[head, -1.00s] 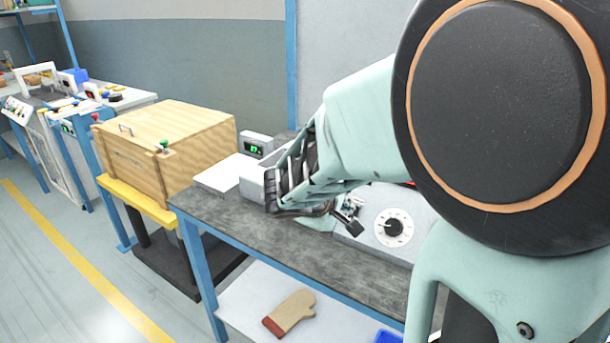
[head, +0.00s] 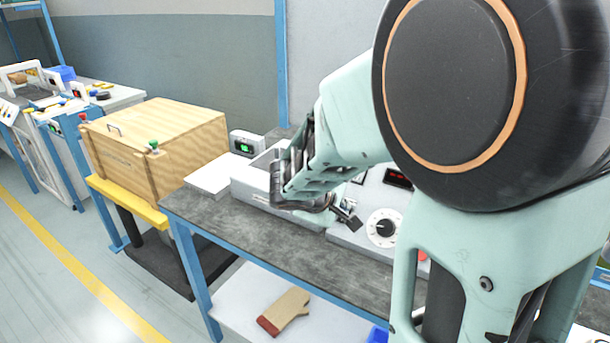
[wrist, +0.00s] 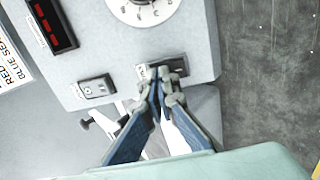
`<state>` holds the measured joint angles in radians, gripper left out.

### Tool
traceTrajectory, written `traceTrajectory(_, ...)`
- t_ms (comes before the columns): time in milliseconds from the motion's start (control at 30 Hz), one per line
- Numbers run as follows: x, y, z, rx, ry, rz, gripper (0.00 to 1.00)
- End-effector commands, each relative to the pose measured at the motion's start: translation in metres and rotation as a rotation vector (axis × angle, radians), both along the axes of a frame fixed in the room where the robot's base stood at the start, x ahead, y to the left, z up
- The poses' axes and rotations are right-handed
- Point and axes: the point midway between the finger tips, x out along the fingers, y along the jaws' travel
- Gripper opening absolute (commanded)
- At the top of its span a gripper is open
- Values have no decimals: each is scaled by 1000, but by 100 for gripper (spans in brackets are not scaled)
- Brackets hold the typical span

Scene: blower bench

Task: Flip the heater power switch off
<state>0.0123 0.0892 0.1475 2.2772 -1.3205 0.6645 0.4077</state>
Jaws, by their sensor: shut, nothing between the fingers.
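A grey control box (head: 352,236) on the bench carries a white dial (head: 384,228) and a red display (head: 398,178). In the wrist view the dial (wrist: 146,8) is at the top and the display (wrist: 52,22) at upper left. A dark switch (wrist: 176,66) is on the panel right at my fingertips, which partly cover it. Another small rocker switch (wrist: 97,88) is further left on the panel. I cannot read which one is the heater power switch. My gripper (wrist: 163,82) is shut and empty, its tips at or very close to the covered switch. Contact is unclear.
A metal tray (head: 252,178) and a meter with a green readout (head: 246,144) stand left of the box. A wooden chest (head: 155,140) is further left. A mitt (head: 284,312) lies on the lower shelf. The bench front (head: 225,225) is clear.

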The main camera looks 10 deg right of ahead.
Motion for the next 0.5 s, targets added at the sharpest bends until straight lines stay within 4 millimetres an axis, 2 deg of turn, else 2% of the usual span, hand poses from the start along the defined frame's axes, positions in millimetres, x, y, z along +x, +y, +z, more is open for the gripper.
traceTrajectory(233, 0, 0, 0, -1, 0, 1, 0)
traceTrajectory(500, 0, 1, 13, 0, -1, -1, 0)
